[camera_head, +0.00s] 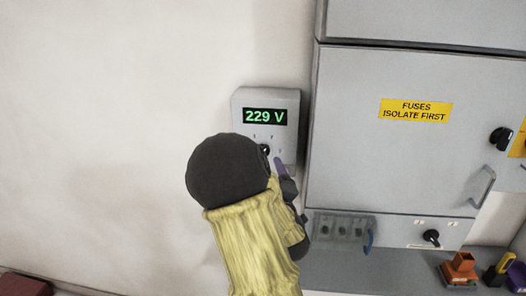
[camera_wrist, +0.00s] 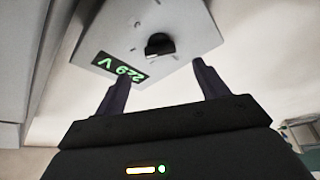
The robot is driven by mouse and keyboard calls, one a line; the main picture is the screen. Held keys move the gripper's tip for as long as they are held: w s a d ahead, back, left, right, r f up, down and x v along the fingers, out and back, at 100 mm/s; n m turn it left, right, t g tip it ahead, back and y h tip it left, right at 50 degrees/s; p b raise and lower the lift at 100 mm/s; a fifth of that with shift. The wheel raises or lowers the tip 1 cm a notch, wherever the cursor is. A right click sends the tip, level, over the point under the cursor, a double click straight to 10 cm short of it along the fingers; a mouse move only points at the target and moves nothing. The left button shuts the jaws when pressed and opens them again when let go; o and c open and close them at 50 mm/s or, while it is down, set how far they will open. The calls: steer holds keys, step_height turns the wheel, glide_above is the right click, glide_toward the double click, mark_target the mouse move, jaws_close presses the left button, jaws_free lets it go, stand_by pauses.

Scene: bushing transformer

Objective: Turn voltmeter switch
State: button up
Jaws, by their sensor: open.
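The voltmeter (camera_head: 246,101) is a grey wall box in the head view, with a green display reading 229 V. Its black rotary switch (camera_head: 264,149) shows just past the edge of my arm, which hides the lower left of the box. In the wrist view the voltmeter (camera_wrist: 185,25) appears upside down, with the black switch (camera_wrist: 159,45) on its face. My gripper (camera_wrist: 158,80) has its two dark fingers spread wide and empty. The switch lies beyond the fingertips, roughly between them in the picture, and nothing is gripped. In the head view one purple finger (camera_head: 281,166) shows beside the box's lower right.
Orange (camera_head: 459,268) and other coloured parts sit on the lower right ledge. The wall to the left is clear.

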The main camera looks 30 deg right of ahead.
steer(key=p+x, duration=0.3)
steer(key=x, duration=0.5)
steer(key=shift+c, duration=0.2)
steer(key=c, duration=0.9)
